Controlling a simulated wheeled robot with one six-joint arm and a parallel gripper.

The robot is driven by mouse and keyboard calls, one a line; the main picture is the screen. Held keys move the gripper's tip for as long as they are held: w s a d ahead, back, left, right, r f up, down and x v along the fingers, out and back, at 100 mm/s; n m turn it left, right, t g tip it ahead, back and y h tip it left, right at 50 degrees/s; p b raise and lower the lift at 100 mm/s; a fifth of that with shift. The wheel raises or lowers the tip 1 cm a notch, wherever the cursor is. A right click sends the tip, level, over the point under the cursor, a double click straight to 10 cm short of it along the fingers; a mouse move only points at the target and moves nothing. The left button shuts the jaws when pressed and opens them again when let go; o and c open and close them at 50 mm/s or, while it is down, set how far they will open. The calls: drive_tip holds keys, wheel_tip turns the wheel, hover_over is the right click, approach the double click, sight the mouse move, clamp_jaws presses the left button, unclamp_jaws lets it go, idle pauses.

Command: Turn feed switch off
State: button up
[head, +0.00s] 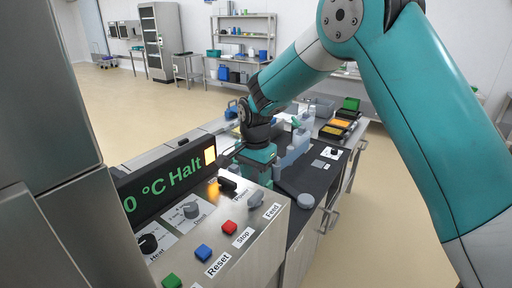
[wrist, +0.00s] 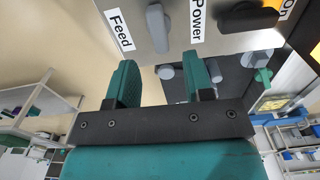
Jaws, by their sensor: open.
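The feed switch is a grey knob (head: 256,199) on the sloping metal control panel, beside the "Feed" label (head: 272,212). In the wrist view the grey knob (wrist: 158,28) stands lengthwise next to its label (wrist: 120,30), ahead of the gap between my fingers. My gripper (wrist: 162,82) is open and empty, its two teal fingers apart and not around the knob. In the head view my gripper (head: 262,174) is just beyond the panel's far edge, close to the knob but apart from it.
A black power switch (head: 227,184) sits beside the feed switch. Red (head: 228,227), blue (head: 203,252) and green (head: 172,281) buttons line the panel's front. The display (head: 165,182) reads "Halt" in green. A dark worktop (head: 312,178) with trays lies behind the panel.

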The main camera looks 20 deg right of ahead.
sight(255, 194)
wheel_tip(255, 194, up, 11)
drive_tip(key=b, duration=0.1)
drive_tip(key=shift+f, duration=0.15)
drive_tip(key=s+a+n+y, duration=0.2)
drive_tip(key=s+n, duration=0.7)
drive_tip(key=s, duration=0.6)
drive_tip(key=s+a+r+n+y, duration=0.1)
drive_tip(key=s+a+n+y, duration=0.1)
drive_tip(key=s+n, duration=0.7)
drive_tip(key=s, duration=0.7)
drive_tip(key=shift+r, duration=0.15)
drive_tip(key=shift+a, duration=0.25)
